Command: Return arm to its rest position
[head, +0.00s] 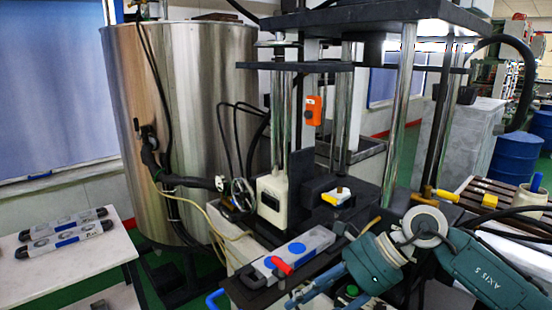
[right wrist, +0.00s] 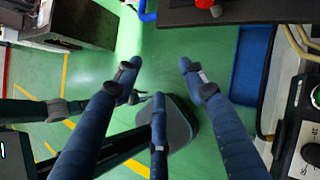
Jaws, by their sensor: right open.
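My right arm comes in from the lower right in the head view, with its gripper (head: 301,294) low in front of the press bench. In the right wrist view its three blue fingers (right wrist: 158,78) are spread open with nothing between them, over green floor. A dark arm-like part with a small claw (right wrist: 142,98) shows behind the fingers in the right wrist view. It may be my left gripper, but its state is unclear.
The press (head: 336,68) with steel columns stands behind the bench, beside a large steel tank (head: 180,110). A white table (head: 60,282) at left bears long grey moulds (head: 66,238). In the right wrist view, a control panel (right wrist: 305,135) is at right; open green floor lies below.

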